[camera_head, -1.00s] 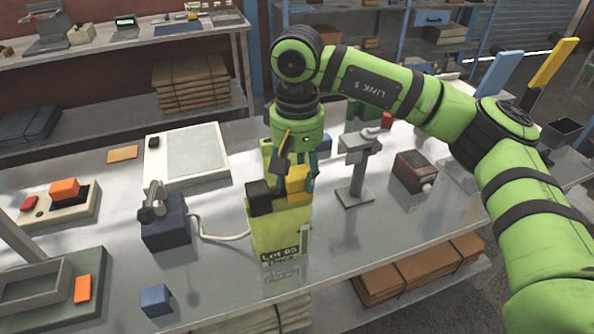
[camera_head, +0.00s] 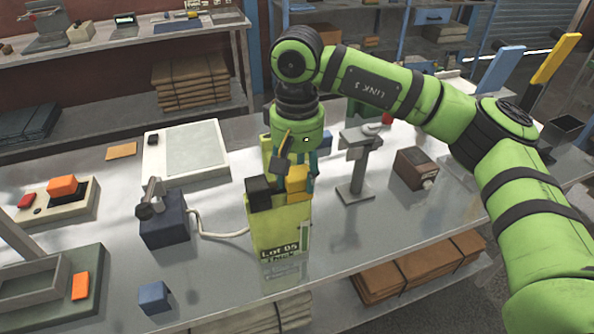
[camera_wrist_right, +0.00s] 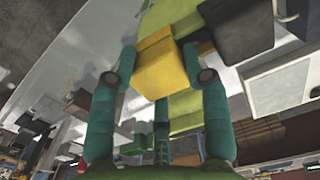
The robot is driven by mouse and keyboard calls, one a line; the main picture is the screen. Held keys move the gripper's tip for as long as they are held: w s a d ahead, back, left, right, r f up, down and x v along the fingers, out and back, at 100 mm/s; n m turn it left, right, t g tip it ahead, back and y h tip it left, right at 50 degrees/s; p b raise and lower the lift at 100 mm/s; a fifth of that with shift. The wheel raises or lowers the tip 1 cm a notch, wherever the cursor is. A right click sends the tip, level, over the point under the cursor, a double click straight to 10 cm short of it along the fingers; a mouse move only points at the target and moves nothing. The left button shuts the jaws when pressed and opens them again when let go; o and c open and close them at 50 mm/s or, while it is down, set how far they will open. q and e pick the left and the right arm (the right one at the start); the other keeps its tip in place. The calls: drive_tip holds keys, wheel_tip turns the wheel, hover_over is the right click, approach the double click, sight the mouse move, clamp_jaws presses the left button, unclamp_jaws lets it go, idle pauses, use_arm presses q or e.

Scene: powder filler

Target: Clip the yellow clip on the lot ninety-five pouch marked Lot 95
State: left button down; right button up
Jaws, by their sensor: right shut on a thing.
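The yellow-green pouch (camera_head: 278,232) with a Lot 95 label stands upright near the front of the metal table. A black clip (camera_head: 258,193) sits at the left of its top edge. The yellow clip (camera_head: 298,184) is at the right of that edge, beside the black clip. My right gripper (camera_head: 298,177) points down and is shut on the yellow clip. The wrist view shows the yellow clip (camera_wrist_right: 158,75) between the two teal fingers, against the pouch (camera_wrist_right: 238,24). Whether its jaws grip the pouch is hidden. My left gripper is out of view.
Another green pouch (camera_head: 266,150) stands behind. A dark blue device (camera_head: 165,221) with a cable is left of the pouch, and a grey stand (camera_head: 355,170) is right. A blue block (camera_head: 154,297) lies at the front left. Bare table lies between these.

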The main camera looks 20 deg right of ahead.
drive_tip(key=shift+f, duration=0.25)
drive_tip(key=o, duration=1)
drive_tip(key=shift+r, duration=0.15)
